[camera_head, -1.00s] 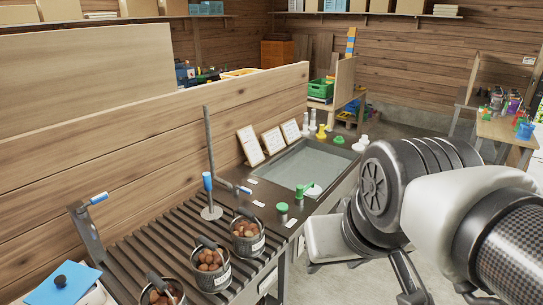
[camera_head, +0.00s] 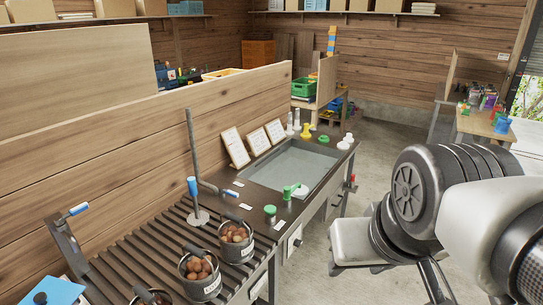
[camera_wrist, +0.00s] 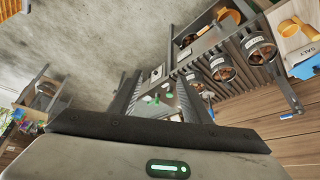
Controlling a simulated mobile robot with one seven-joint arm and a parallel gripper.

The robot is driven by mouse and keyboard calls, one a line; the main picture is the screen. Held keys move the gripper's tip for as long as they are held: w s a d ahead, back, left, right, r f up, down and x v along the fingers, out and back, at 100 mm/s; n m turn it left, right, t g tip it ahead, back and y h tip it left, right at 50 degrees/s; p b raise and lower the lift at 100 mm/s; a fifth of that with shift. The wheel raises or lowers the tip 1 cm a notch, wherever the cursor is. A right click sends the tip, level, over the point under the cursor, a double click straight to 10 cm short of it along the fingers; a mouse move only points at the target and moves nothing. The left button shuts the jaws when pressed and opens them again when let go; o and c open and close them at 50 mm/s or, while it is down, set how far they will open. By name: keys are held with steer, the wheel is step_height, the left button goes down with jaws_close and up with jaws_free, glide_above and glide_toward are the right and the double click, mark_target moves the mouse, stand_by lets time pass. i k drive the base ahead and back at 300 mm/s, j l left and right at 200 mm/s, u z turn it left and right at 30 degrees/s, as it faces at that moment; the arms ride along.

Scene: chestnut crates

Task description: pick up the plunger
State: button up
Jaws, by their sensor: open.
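Smaller pieces stand around the sunken basin (camera_head: 262,180): a green one (camera_head: 290,191), a yellow one (camera_head: 306,131) and white ones (camera_head: 347,141). My gripper (camera_wrist: 158,82) is open in the wrist view, its two dark fingers apart with nothing held between them. The bench lies well beyond the fingers. In the head view my arm hides most of the gripper.
Buckets of chestnuts (camera_head: 237,242) stand on the slatted part of the bench. A wooden partition (camera_head: 130,145) runs along its back, with white framed cards (camera_head: 235,148) near it. Open concrete floor (camera_head: 385,150) lies right of the bench. Another table (camera_head: 485,127) stands at far right.

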mark_target(198, 218)
steer(key=u, duration=0.35)
steer(key=i+l+u, duration=0.1)
steer(key=u, duration=0.3)
steer(key=i+l+u, duration=0.1)
steer(key=u, duration=0.25)
steer(key=i+l+u, duration=0.25)
steer(key=l+u, duration=0.2)
steer(key=l, duration=0.2)
steer(key=i+l+u, duration=0.1)
steer(key=l+u, duration=0.15)
steer(key=i+l, duration=0.1)
steer(key=l, duration=0.45)
steer(key=i+l, duration=0.1)
steer(key=l, duration=0.45)
steer(key=u, duration=0.05)
